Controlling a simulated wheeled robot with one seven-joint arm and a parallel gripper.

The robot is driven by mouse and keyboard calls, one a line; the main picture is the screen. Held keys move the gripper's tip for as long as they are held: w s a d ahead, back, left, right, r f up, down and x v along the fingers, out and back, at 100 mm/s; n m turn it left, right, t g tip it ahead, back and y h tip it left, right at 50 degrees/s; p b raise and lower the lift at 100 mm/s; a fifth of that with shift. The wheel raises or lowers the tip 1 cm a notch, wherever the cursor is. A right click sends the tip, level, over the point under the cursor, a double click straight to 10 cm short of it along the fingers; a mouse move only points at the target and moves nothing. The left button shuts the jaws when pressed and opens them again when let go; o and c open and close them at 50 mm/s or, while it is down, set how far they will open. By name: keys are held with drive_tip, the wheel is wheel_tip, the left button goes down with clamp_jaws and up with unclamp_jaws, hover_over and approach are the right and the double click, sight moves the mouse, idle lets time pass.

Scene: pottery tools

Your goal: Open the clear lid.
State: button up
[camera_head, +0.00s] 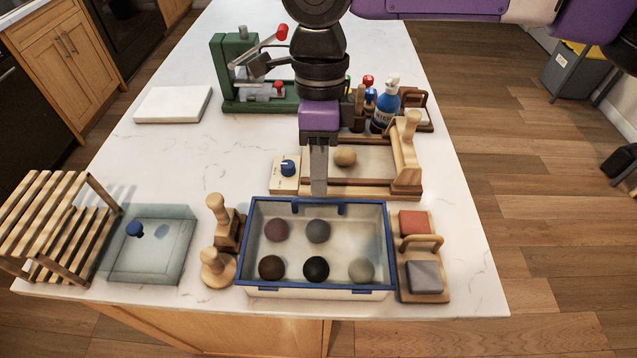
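A box with a blue rim (391,240) stands near the table's front edge and holds several clay balls. Its top looks clear, but I cannot tell whether a lid lies over it. A blue tab (318,208) sits at its far rim. My gripper (318,192) points down at the far rim of the blue-rimmed box, near the tab. I cannot tell whether it touches. Its fingers overlap in this view, so their gap is hidden.
Wooden tools (215,268) stand left of the blue-rimmed box, and a small wooden tray (424,245) lies at its right. A wooden frame (405,175) and a blue-knobbed block (286,182) are behind it. A slatted rack (50,225) is far left. A green press (235,80) stands at the back.

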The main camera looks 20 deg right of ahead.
sight(319, 199)
drive_tip(key=shift+s+a+f, duration=0.1)
drive_tip(key=shift+s+f, duration=0.1)
drive_tip(key=shift+f, duration=0.75)
drive_tip(key=shift+s+a+f, duration=0.1)
drive_tip(key=shift+s+f, duration=0.05)
drive_tip(key=shift+f, duration=0.75)
clamp_jaws()
